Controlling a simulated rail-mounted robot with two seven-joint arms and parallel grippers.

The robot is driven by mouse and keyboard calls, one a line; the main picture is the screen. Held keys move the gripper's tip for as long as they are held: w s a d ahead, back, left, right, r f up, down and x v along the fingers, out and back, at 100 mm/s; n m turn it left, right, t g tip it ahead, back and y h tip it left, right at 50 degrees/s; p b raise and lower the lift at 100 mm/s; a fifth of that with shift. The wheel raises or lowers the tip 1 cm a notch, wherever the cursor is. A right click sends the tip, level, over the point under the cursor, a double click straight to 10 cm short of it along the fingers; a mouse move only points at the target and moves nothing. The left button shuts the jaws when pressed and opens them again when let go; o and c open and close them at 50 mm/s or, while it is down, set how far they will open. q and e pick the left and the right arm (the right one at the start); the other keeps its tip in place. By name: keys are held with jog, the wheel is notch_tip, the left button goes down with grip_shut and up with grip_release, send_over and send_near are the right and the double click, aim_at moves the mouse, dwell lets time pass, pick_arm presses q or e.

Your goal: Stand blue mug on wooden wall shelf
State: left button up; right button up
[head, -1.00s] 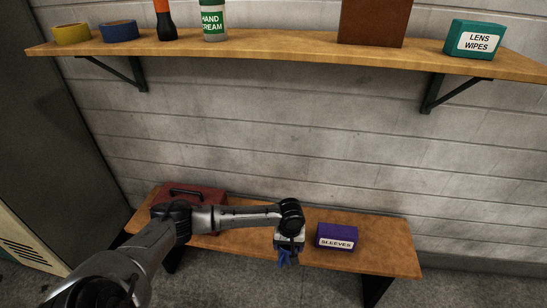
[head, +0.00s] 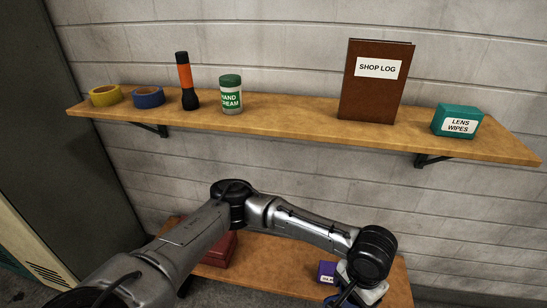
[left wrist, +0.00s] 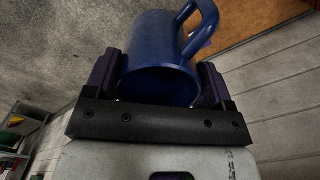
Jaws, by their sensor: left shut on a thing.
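The blue mug (left wrist: 160,45) is held between the two fingers of my left gripper (left wrist: 160,78) in the left wrist view. The wooden wall shelf (head: 290,120) runs across the wall above my arm. My right gripper is not in view.
On the shelf stand a yellow tape roll (head: 105,95), a blue tape roll (head: 148,97), a flashlight (head: 186,80), hand cream (head: 231,95), a shop log (head: 374,85) and lens wipes (head: 457,121). The shelf is clear between hand cream and log. A purple box (head: 327,271) sits on the bench (head: 280,260).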

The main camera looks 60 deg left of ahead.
pick_arm(q)
jog(key=w+a+r+n+p, duration=0.1)
jog(key=w+r+p, duration=0.1)
jog(key=r+p, duration=0.6)
jog(key=w+a+r+p, duration=0.2)
jog(key=r+p, duration=0.3)
jog(key=r, duration=0.7)
jog(key=w+a+r+n+p, duration=0.2)
jog(key=a+r+n+p, duration=0.2)
jog(key=a+r+p, duration=0.55)
jog(key=w+a+r+n+p, duration=0.2)
jog(key=a+r+n+p, duration=0.3)
jog(key=a+r+p, duration=0.45)
jog(key=s+a+r+n+p, duration=0.1)
jog(key=a+r+n+p, duration=0.15)
jog(key=a+r, duration=0.2)
jog(key=shift+n, duration=0.65)
jog(key=s+a+f+p, duration=0.1)
jog(key=a+f, duration=0.2)
jog(key=s+a+f+p, duration=0.1)
jog(key=a+f+p, duration=0.1)
jog(key=a+f, duration=0.2)
jog(key=s+a+f+p, duration=0.1)
jog(key=s+a+f, duration=0.1)
jog(key=a+f, duration=0.1)
jog(key=shift+a+f+p, duration=0.35)
jog(key=shift+a+f, duration=0.05)
jog(key=shift+a, duration=0.3)
jog(key=shift+f, duration=0.4)
jog(key=shift+f, duration=0.1)
